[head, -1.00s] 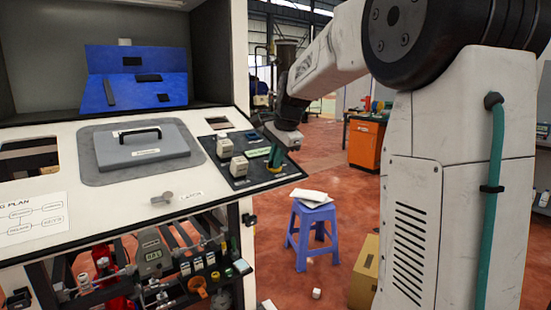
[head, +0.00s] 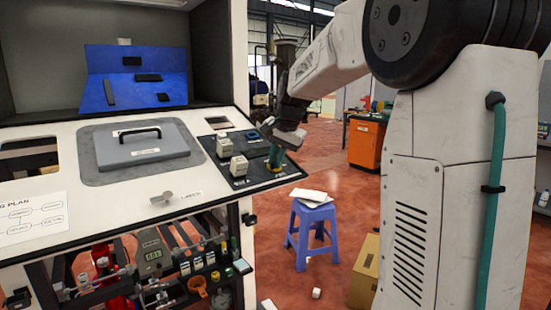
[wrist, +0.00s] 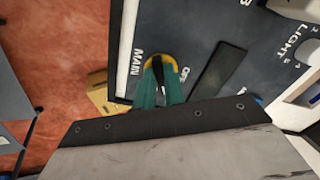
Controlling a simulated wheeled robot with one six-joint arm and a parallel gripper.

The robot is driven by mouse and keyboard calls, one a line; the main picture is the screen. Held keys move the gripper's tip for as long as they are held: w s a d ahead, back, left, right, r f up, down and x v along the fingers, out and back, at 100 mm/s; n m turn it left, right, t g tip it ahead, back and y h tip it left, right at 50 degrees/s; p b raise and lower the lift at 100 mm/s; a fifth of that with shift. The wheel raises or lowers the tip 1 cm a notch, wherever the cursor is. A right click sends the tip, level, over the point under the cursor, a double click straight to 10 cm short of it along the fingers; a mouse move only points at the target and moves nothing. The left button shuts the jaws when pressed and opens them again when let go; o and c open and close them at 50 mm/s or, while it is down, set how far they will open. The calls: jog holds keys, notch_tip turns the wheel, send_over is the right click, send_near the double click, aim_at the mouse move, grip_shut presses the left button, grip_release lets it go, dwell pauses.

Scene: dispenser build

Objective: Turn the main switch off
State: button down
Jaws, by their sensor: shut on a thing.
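The main switch (wrist: 157,75) shows in the wrist view as a dark handle on a yellow round base, next to the words MAIN and OFF on the dark control panel (wrist: 195,35). My gripper (wrist: 158,84) has green fingers, one on each side of the handle, closed on it. The fingers hide most of the switch, so its exact position cannot be told. In the head view my gripper (head: 275,156) points down at the right end of the control panel (head: 262,180), and the switch is largely hidden.
White knobs (head: 238,166) stand on the panel left of my gripper. A grey lid (head: 145,152) with a black handle lies on the white console. A blue stool (head: 312,232) and an orange cabinet (head: 366,145) stand on the red floor to the right.

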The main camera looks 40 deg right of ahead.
jog(key=n, duration=0.6)
jog(key=shift+s+d+n, duration=0.1)
jog(key=shift+n, duration=0.2)
jog(key=n, duration=0.5)
jog(key=shift+d, duration=0.1)
jog(key=shift+n, duration=0.4)
jog(key=c, duration=1.5)
grip_release()
jog(key=v, duration=0.7)
jog(key=shift+s+r, duration=0.15)
jog(key=shift+r, duration=0.2)
